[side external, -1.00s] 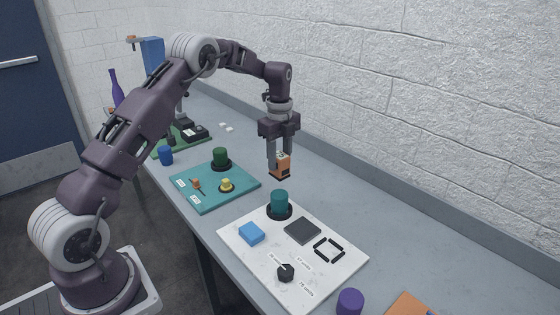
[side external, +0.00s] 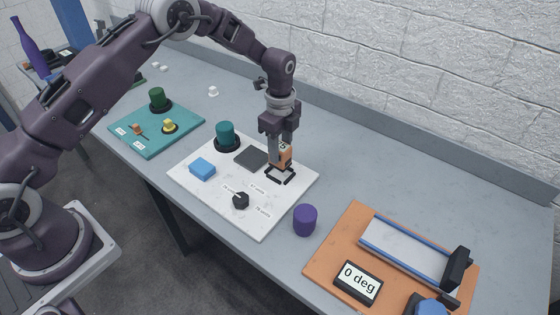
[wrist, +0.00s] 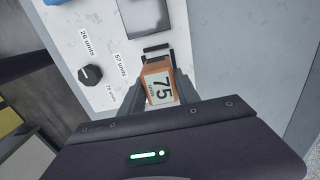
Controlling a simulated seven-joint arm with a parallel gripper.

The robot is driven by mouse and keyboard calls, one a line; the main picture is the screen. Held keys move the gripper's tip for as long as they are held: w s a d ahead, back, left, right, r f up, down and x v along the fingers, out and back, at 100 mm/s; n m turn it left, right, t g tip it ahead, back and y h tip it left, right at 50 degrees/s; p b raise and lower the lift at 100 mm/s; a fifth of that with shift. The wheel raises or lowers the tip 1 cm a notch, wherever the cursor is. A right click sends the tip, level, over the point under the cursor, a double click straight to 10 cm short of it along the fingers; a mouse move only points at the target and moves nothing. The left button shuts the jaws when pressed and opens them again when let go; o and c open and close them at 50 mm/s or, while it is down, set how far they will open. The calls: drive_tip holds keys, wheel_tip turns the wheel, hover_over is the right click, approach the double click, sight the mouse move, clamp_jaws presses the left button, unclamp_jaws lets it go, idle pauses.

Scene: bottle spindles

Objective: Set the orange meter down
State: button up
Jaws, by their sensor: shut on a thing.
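The orange meter (side external: 285,154) is held between the fingers of my gripper (side external: 282,158), which is shut on it. In the wrist view the meter (wrist: 159,84) shows a display reading 75, between the two fingers. It is over the black outlined frame (side external: 281,175) on the white board (side external: 243,222). Part of the frame shows just past the meter in the wrist view (wrist: 156,50). I cannot tell whether the meter's underside touches the board.
On the white board are a dark grey square (side external: 250,158), a blue block (side external: 202,168), a black knob (side external: 240,200) and a teal cylinder (side external: 225,134). A purple cylinder (side external: 305,220) and an orange board (side external: 322,265) stand to the right. A teal board (side external: 150,147) is at left.

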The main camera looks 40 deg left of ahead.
drive_tip(key=shift+f, duration=1.9)
drive_tip(key=o, duration=1.2)
drive_tip(key=shift+f, duration=0.1)
